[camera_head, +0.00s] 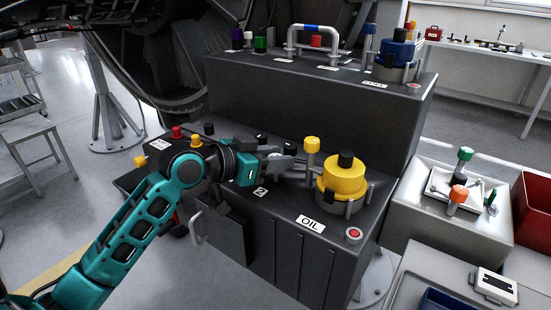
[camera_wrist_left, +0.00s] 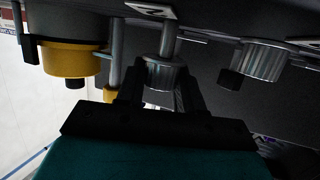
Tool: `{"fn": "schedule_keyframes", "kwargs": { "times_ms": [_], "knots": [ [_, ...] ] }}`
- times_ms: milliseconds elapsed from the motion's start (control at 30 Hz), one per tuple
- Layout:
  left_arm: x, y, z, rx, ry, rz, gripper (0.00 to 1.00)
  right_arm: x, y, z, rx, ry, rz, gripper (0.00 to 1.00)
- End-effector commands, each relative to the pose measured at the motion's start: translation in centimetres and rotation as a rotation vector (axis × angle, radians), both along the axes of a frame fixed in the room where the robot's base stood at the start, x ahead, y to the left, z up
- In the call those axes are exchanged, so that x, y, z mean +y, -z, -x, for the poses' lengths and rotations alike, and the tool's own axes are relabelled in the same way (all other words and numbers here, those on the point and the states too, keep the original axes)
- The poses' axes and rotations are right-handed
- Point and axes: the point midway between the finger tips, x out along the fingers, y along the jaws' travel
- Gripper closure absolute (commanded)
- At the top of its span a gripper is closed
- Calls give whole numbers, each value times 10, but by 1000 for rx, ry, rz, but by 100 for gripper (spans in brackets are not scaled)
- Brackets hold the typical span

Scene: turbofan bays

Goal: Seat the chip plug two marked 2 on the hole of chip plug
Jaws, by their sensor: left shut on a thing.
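My left gripper (camera_head: 287,161) reaches over the lower step of the dark console in the head view. It is shut on a grey metal plug, which I take to be chip plug two. In the left wrist view my fingers (camera_wrist_left: 160,92) close on both sides of this ribbed grey plug (camera_wrist_left: 166,75), with a rod running from it toward the panel. A label marked 2 (camera_head: 260,191) lies on the step in front of my gripper. The hole is hidden, and I cannot tell whether the plug touches the panel. My right gripper is not in view.
A yellow-topped post (camera_head: 311,147) and the big yellow oil cap (camera_head: 342,183) stand close to the right of my gripper. In the left wrist view a ribbed silver fitting with a black knob (camera_wrist_left: 258,62) stands at the right. The taller step (camera_head: 310,95) rises behind.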

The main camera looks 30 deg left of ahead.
Motion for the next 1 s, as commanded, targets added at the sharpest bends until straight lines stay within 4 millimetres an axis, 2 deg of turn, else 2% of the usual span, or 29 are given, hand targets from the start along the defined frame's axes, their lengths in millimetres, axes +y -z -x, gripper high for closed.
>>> {"fn": "schedule_keyframes", "kwargs": {
  "times_ms": [1000],
  "knots": [
    [0, 9, 0, 0, 0, -1, 94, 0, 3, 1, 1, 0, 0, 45]
  ]
}}
